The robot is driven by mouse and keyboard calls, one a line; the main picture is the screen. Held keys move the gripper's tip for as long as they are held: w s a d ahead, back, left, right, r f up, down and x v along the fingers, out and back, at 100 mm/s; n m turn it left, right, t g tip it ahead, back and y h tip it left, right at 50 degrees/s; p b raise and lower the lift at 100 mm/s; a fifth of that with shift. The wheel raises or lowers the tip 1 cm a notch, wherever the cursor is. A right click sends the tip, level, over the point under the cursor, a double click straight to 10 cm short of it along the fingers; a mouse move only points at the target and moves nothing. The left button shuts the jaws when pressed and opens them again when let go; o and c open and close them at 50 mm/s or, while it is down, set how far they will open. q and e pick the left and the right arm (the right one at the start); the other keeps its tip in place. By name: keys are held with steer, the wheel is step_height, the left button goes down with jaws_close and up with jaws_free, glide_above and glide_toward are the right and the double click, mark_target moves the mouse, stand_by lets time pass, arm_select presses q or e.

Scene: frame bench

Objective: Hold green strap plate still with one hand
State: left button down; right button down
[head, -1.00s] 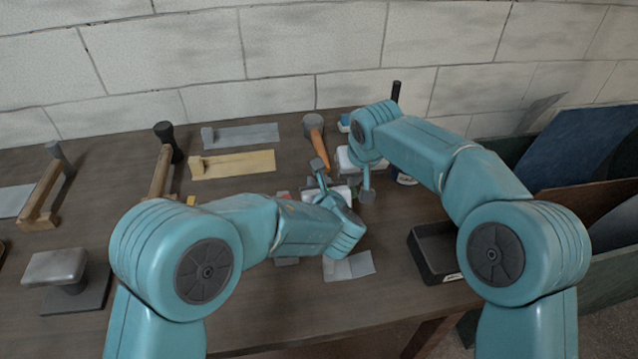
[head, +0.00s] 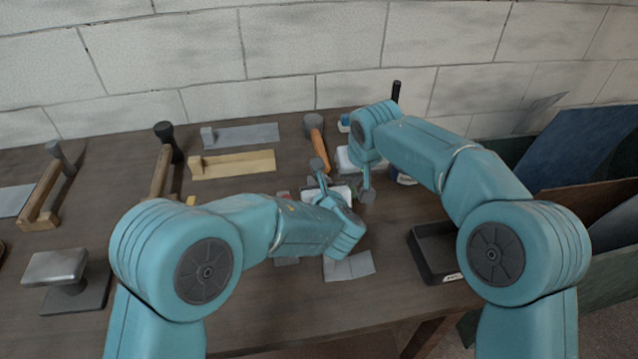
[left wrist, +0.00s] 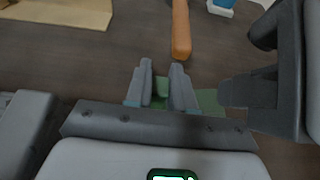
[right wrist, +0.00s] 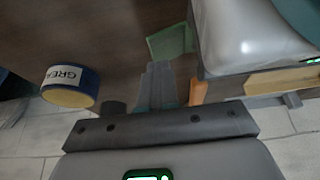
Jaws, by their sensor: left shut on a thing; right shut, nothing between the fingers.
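The green strap plate (left wrist: 209,101) lies low in the left wrist view, partly hidden by my grippers. My left gripper (left wrist: 161,70) is shut on it, with a green part showing between the two fingers. The plate also shows in the right wrist view (right wrist: 169,41), just beyond the fingertips of my right gripper (right wrist: 158,70). My right gripper is shut with nothing between its fingers, close beside the left hand. I cannot tell whether its tips touch the plate. In the head view my arms and hands hide most of the plate.
An orange-handled hammer (head: 319,146) lies just behind the hands. A blue and yellow grease tin (right wrist: 71,86) stands close to the right gripper. A black tray (head: 434,262) sits at the bench's right front. Grey and yellow plates (head: 236,164) lie at the back left.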

steer(key=shift+f, duration=0.9)
steer(key=shift+s+f, duration=0.1)
steer(key=shift+f, duration=0.15)
step_height(320, 180, up, 8)
steer(key=shift+r, duration=0.25)
stand_by(0.6)
stand_by(0.4)
steer(key=shift+f, duration=3.2)
steer(key=shift+f, duration=0.5)
